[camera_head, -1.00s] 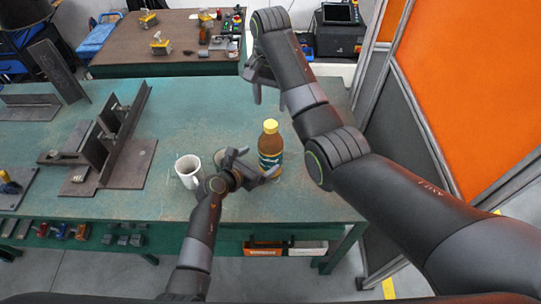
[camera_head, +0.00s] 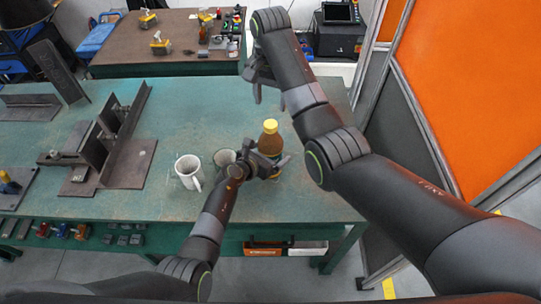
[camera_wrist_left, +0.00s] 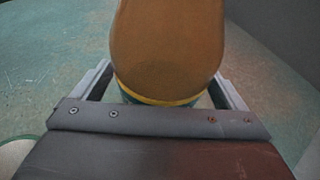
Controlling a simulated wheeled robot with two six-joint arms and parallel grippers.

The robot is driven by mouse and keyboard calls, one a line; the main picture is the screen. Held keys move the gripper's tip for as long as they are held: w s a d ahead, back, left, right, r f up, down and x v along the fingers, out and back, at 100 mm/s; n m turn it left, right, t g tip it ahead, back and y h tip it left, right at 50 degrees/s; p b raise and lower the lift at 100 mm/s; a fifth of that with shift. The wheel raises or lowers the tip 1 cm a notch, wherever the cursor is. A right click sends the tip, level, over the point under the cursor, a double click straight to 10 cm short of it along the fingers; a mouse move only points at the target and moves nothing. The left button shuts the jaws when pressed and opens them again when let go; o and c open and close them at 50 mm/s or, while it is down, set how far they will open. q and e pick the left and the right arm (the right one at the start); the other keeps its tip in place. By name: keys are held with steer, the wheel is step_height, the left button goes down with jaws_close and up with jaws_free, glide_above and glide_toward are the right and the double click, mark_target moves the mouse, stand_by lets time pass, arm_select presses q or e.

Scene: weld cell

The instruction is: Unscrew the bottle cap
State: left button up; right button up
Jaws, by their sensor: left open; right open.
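The brown bottle (camera_head: 270,141) with a yellow cap (camera_head: 270,126) stands upright on the green table, right of the middle. My left gripper (camera_head: 268,163) is open at the bottle, with its fingers on either side of the lower body. In the left wrist view the bottle (camera_wrist_left: 167,45) fills the space between the two open fingers; whether they touch it I cannot tell. The cap is outside that view. My right gripper (camera_head: 256,88) is open and empty above the table, behind the bottle and away from it.
A white mug (camera_head: 188,172) stands left of the bottle. Steel plates and angle pieces (camera_head: 125,165) lie on the left.

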mark_target(271, 124)
arm_select(q)
steer(key=c, duration=2)
arm_select(e)
steer(key=shift+m, duration=0.3)
arm_select(q)
steer(key=shift+o, duration=0.2)
arm_select(e)
steer(key=m, duration=2.1)
steer(key=shift+f+m, duration=0.3)
steer(key=shift+m, duration=0.1)
step_height(271, 124, down, 7)
steer(key=shift+f, duration=0.2)
steer(key=shift+c, duration=0.3)
